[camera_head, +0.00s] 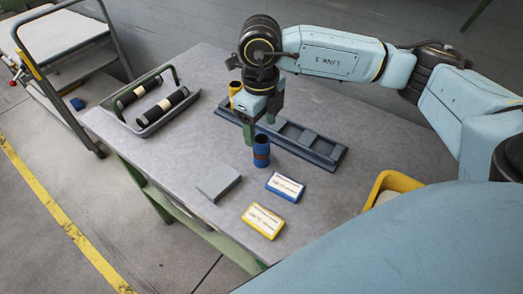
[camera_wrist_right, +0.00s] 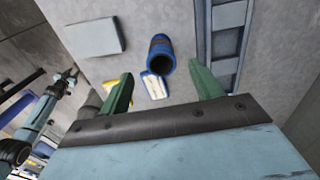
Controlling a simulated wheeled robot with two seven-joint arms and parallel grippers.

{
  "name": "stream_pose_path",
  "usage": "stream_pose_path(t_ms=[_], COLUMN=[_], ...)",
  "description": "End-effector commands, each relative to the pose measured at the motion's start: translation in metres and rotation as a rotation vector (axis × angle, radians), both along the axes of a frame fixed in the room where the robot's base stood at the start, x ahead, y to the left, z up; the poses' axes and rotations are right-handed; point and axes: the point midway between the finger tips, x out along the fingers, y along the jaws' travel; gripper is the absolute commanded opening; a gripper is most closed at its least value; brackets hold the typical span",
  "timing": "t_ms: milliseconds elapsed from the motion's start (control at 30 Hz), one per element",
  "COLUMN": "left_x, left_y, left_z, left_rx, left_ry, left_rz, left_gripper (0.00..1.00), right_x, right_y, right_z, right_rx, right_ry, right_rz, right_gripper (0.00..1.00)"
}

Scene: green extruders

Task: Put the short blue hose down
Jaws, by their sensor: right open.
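The short blue hose (camera_head: 261,152) stands upright on the grey table (camera_head: 205,100), with a darker band around its middle. In the right wrist view the blue hose (camera_wrist_right: 160,47) shows its open end and lies ahead of the fingers, clear of both. My right gripper (camera_head: 259,132) is open and empty, just above and behind the hose in the head view. Its two green fingers (camera_wrist_right: 163,84) are spread wide in the wrist view. My left gripper is not in view.
A long dark rack (camera_head: 318,150) lies behind the hose, with a yellow hose (camera_head: 235,90) upright at its left end. A tray with black rollers (camera_head: 165,105) sits at left. A grey block (camera_head: 218,182), blue box (camera_head: 285,186) and yellow box (camera_head: 263,221) lie in front. A yellow bin (camera_head: 397,181) stands right.

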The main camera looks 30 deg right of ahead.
Motion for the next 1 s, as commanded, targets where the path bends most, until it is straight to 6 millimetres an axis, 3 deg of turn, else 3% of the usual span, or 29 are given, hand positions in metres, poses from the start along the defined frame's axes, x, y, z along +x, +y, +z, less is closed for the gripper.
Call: stream_pose_path(t_ms=[100,367,633,967,1000], left_x=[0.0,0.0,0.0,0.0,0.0], left_y=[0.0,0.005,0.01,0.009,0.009], left_z=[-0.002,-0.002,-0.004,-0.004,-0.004], left_rx=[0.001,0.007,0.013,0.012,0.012], left_ry=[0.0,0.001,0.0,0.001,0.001], left_rz=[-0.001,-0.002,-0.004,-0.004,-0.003], left_gripper=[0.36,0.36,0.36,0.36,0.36], right_x=[-0.001,-0.001,-0.001,-0.001,-0.001], right_y=[0.0,0.0,-0.002,-0.002,-0.002], right_z=[-0.022,-0.042,-0.08,-0.088,-0.088], right_rx=[0.001,0.001,0.002,0.002,0.002], right_ry=[0.003,0.002,0.003,0.0,0.0], right_rz=[0.001,0.001,0.002,0.002,0.002], right_gripper=[0.65,0.65,0.65,0.65,0.61])
